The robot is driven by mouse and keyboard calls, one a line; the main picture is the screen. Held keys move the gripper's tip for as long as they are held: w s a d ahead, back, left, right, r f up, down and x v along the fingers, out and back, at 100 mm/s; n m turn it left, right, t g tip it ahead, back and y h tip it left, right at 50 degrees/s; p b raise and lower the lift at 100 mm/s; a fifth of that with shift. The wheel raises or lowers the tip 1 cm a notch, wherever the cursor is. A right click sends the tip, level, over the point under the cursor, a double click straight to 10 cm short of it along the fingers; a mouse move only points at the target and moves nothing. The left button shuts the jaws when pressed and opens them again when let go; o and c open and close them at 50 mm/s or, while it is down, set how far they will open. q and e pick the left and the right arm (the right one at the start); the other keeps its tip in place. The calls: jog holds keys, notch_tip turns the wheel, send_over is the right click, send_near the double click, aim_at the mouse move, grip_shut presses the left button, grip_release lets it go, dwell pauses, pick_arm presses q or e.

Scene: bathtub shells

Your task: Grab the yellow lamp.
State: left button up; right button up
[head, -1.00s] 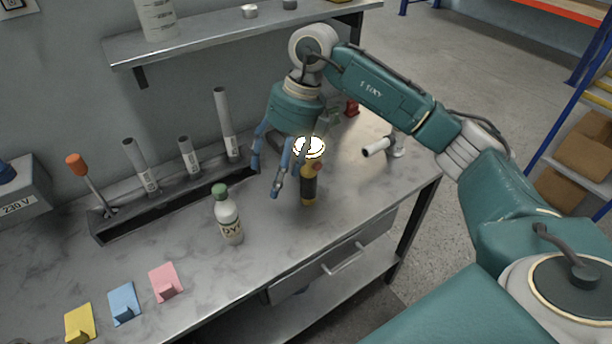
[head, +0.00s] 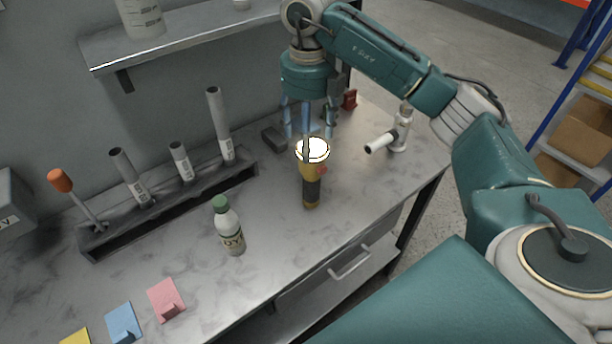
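The yellow lamp (head: 310,174), a torch with a yellow and black body and a lit white top, stands on the grey workbench (head: 280,240). My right gripper (head: 308,135), with blue fingers, points down at the lamp's top. Its fingers are spread apart, and one dark finger passes in front of the lit top. The other fingers are beside or behind the top; I cannot tell whether any of them touches it. My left gripper is not in view.
A white bottle with a green cap (head: 229,226) stands left of the lamp. A white pipe-like fitting (head: 400,135) stands to the right, and a small red object (head: 349,99) behind. A rack (head: 165,205) holds tubes and an orange-handled tool. A shelf (head: 185,40) hangs at the back.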

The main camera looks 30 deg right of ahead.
aim_at(311, 147)
jog(key=f, duration=0.2)
jog(key=s+f+p, duration=0.1)
jog(key=shift+s+f, duration=0.1)
jog(key=shift+f, duration=0.3)
jog(key=shift+d+f, duration=0.1)
jog(key=shift+f, duration=0.25)
notch_tip(311, 147, down, 4)
jog(key=shift+d+r+p, duration=0.1)
jog(key=shift+r+p, duration=0.1)
jog(key=shift+p, duration=1.05)
jog(key=shift+f, duration=0.55)
jog(key=c, duration=1.7)
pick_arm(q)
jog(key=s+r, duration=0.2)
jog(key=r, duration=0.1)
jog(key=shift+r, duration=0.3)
pick_arm(e)
jog(key=shift+c, duration=0.5)
jog(key=shift+r, duration=0.2)
